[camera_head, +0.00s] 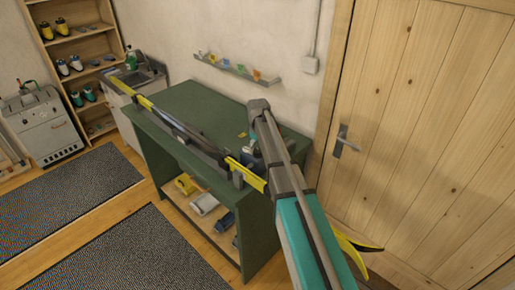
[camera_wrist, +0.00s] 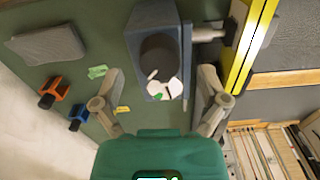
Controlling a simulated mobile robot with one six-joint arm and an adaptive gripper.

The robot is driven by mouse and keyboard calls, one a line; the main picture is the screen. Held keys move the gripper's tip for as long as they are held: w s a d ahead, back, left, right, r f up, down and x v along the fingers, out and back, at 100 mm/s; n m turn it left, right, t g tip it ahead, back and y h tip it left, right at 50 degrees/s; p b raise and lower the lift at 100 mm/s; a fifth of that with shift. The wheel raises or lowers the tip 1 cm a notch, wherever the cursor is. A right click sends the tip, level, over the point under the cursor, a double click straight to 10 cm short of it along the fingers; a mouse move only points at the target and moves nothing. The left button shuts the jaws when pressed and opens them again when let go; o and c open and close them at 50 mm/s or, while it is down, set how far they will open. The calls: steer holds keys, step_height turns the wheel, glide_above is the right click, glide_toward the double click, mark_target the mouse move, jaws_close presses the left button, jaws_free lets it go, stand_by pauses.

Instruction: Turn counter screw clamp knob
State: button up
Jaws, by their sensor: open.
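The clamp (camera_wrist: 187,30) is a blue-grey block on the green counter (camera_wrist: 62,20) in the wrist view. A dark round knob (camera_wrist: 158,52) shows on it, with a white, partly green patch at its near side. My gripper (camera_wrist: 162,80) is open, with one finger left of the clamp and one right of it. The knob lies between and slightly beyond the fingertips; I cannot tell whether either finger touches the clamp. In the head view my arm partly hides the clamp area on the green counter (camera_head: 190,98), and the fingers are hard to make out.
A grey block (camera_wrist: 45,47), an orange piece (camera_wrist: 53,92) and a blue piece (camera_wrist: 77,117) lie on the counter. A wall shelf (camera_head: 235,70) and a wooden door (camera_head: 420,120) stand behind.

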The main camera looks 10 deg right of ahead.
mark_target(258, 150)
step_height(258, 150, up, 12)
steer(key=p, duration=1.1)
steer(key=shift+f, duration=0.15)
steer(key=shift+n, duration=0.3)
stand_by(0.6)
steer(key=n, duration=0.5)
stand_by(0.3)
steer(key=shift+f, duration=0.15)
step_height(258, 150, down, 14)
steer(key=b, duration=1.3)
steer(key=shift+r+b, duration=0.25)
steer(key=shift+b, duration=0.15)
